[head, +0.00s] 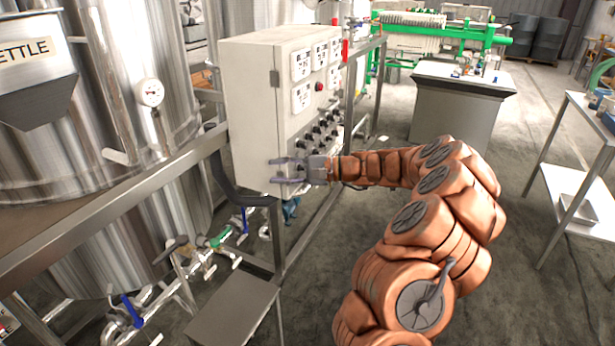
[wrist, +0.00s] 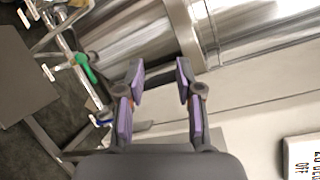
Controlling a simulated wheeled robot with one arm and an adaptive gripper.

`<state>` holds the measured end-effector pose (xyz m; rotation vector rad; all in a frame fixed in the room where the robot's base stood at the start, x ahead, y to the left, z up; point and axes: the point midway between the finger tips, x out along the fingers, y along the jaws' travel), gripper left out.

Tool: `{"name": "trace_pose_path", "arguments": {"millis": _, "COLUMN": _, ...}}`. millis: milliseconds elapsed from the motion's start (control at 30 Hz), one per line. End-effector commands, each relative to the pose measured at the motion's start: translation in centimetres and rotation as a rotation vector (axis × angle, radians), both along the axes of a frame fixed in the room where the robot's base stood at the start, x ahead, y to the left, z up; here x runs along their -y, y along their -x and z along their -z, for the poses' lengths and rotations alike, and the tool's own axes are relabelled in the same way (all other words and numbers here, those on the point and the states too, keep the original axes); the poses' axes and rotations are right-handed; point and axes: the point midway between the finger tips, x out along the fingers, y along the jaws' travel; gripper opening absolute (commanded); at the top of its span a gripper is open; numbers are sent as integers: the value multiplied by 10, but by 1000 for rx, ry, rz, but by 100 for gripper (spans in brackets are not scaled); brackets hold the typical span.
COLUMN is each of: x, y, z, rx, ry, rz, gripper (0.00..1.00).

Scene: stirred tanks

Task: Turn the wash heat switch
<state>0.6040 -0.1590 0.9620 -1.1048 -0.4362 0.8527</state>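A light grey control box (head: 252,95) stands left of centre in the head view. Its front carries several black knobs (head: 318,131) in rows, a red button (head: 319,87) and white display plates (head: 301,64). Which knob is the wash heat switch I cannot tell. My gripper (head: 272,171) is open and empty, in front of the lower part of the box, below the knobs, its fingers pointing left. It also shows in the wrist view (wrist: 159,80) with its fingers apart and nothing between them. There a white label (wrist: 301,157) with partly cut-off text lies at the right edge.
A steel kettle tank (head: 100,80) with a gauge stands left of the box. A metal frame rail (head: 110,210), pipes and valves run below. A grey pedestal (head: 462,110) and a side table (head: 580,130) stand to the right, with open floor between.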

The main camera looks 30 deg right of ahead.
Motion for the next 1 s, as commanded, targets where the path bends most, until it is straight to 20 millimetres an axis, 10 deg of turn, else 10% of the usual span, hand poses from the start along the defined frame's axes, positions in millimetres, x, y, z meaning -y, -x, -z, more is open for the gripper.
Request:
{"name": "trace_pose_path", "arguments": {"millis": 200, "x": 114, "y": -6, "z": 55, "rx": 3, "ry": -104, "rz": 250, "gripper": 35}}
{"name": "trace_pose_path", "arguments": {"millis": 400, "x": 162, "y": 0, "z": 75, "rx": 7, "ry": -133, "rz": 354, "gripper": 35}}
{"name": "trace_pose_path", "arguments": {"millis": 1000, "x": 131, "y": -57, "z": 76, "rx": 7, "ry": -137, "rz": 363, "gripper": 35}}
